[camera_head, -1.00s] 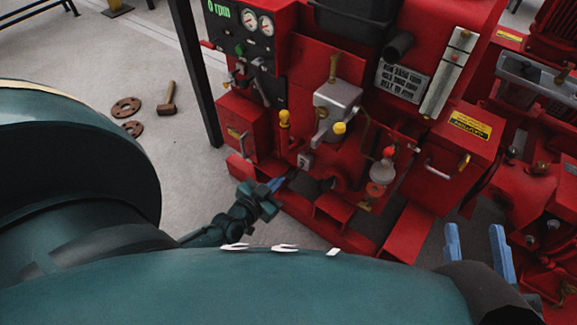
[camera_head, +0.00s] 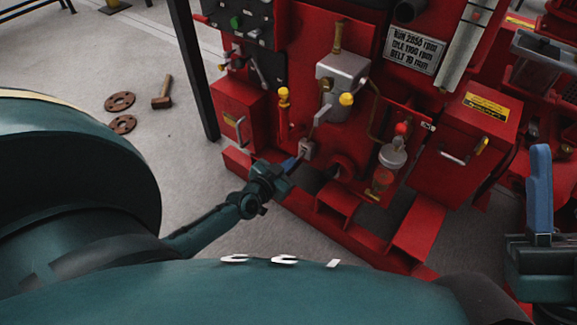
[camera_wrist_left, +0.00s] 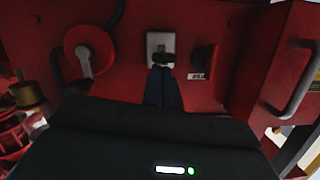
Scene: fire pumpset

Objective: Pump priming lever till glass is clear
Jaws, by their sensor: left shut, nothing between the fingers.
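A grey metal housing (camera_head: 341,72) on the red pumpset carries a lever with a yellow knob (camera_head: 346,98); I cannot tell for sure that it is the priming lever. In the left wrist view, the closed fingers (camera_wrist_left: 163,72) reach the dark toggle on that plate (camera_wrist_left: 160,44). My right gripper (camera_head: 540,190) shows one blue finger clearly, at the right edge.
A red upright handle with yellow top (camera_head: 284,97) stands left of the housing. Red boxes with handles (camera_head: 240,115) (camera_head: 468,145) flank the middle. A black post (camera_head: 193,70) stands at left. A hammer (camera_head: 162,92) and flanges (camera_head: 120,101) lie on otherwise clear floor.

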